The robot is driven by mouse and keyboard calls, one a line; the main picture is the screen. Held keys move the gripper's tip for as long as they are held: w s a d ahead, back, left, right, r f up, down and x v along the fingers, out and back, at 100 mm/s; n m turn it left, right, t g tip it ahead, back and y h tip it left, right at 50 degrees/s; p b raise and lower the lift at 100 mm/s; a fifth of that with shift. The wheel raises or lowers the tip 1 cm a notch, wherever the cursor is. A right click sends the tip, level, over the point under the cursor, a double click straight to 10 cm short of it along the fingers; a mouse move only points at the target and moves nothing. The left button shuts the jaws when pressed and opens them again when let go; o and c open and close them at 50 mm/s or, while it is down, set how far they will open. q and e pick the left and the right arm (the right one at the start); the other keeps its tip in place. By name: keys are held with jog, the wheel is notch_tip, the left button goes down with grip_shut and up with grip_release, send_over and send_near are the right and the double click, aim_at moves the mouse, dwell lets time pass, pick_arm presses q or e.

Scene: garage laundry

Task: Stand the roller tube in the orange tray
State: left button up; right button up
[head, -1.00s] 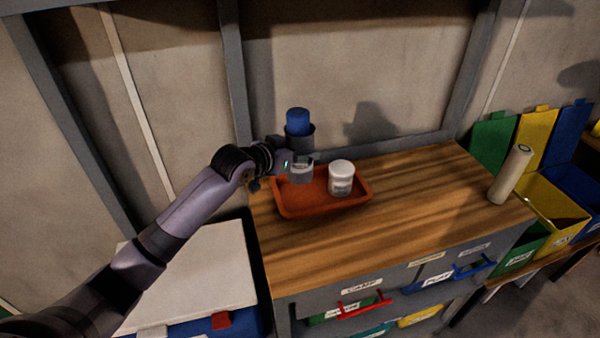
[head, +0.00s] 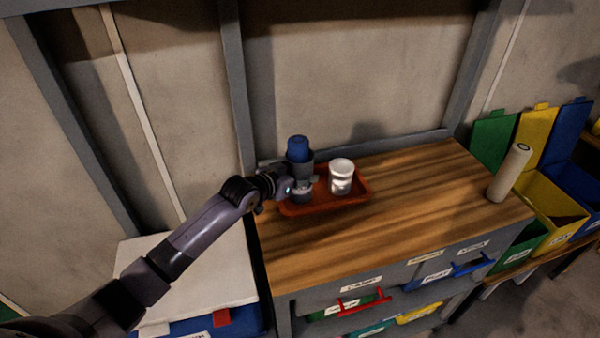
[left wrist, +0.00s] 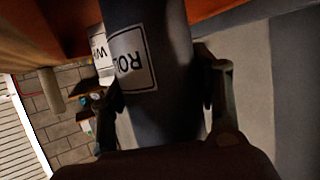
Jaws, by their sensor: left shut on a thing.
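The roller tube is a dark grey cylinder with a blue top (head: 298,148), upright over the left part of the orange tray (head: 325,205). My left gripper (head: 303,184) is shut around its lower part. In the left wrist view the tube (left wrist: 152,28) stands between the two fingers (left wrist: 160,100), with a white label partly reading "ROL". Its base is low at the tray; I cannot tell whether it touches the tray floor. The tray lies on the wooden worktop (head: 410,210). My right gripper is not in view.
A white lidded jar (head: 341,178) stands in the tray, just right of the tube. A cream cylinder (head: 508,174) stands at the worktop's right end. The wall is close behind. The middle of the worktop is clear. Coloured bins (head: 550,213) are at the right.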

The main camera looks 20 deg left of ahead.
pick_arm(q)
jog(key=o, duration=1.1)
jog(key=shift+r, duration=0.15)
jog(key=shift+b+v, duration=0.55)
jog(key=shift+v, duration=5.5)
